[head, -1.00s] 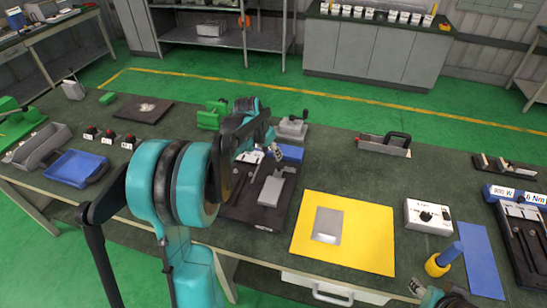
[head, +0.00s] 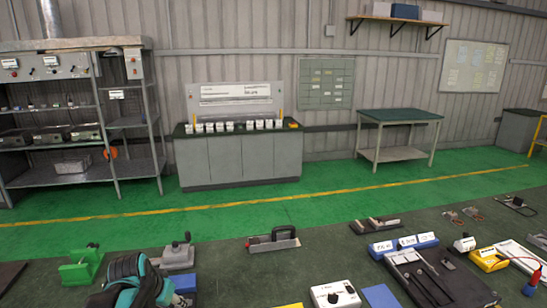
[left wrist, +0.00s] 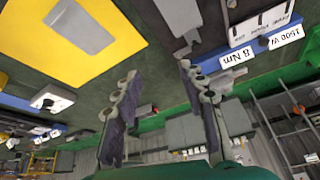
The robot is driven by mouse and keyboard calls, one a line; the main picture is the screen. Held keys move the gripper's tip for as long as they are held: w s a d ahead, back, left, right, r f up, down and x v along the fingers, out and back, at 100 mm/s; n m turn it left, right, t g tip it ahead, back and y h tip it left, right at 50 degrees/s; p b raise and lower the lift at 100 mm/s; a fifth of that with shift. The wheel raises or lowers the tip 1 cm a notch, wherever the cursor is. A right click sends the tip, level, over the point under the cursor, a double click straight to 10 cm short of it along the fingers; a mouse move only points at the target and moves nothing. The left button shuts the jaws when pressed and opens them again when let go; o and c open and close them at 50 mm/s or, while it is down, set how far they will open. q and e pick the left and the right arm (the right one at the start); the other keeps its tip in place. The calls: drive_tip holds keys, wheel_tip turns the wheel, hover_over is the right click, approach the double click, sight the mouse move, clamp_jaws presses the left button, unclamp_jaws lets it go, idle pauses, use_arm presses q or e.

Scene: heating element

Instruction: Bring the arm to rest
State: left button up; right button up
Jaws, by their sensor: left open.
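My left arm (head: 135,285) shows only in part at the lower left of the head view, above the bench. Its gripper cannot be made out there. In the left wrist view my left gripper (left wrist: 157,72) is open, its two dark fingers apart with nothing between them. Beyond the fingers that view shows a yellow mat (left wrist: 95,65) with a grey metal piece (left wrist: 72,27) on it. My right gripper is in neither view.
The green bench (head: 230,270) holds a green vise (head: 82,265), a grey clamp fixture (head: 176,252), a handled tool (head: 273,240), a white dial box (head: 335,294) and a dark tray (head: 435,278). A cabinet (head: 238,160) and shelving (head: 80,130) stand across the green floor.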

use_arm(q)
drive_tip(key=s+d+f+t+b, duration=0.1)
drive_tip(key=s+d+f, duration=0.1)
drive_tip(key=s+d, duration=0.3)
drive_tip(key=s+d+f+n+t+b, duration=0.1)
drive_tip(key=s+d, duration=0.4)
drive_tip(key=s, duration=0.7)
drive_tip(key=shift+s+d+f, duration=0.15)
drive_tip(key=shift+d+f, duration=0.05)
drive_tip(key=shift+f, duration=0.5)
idle(1.4)
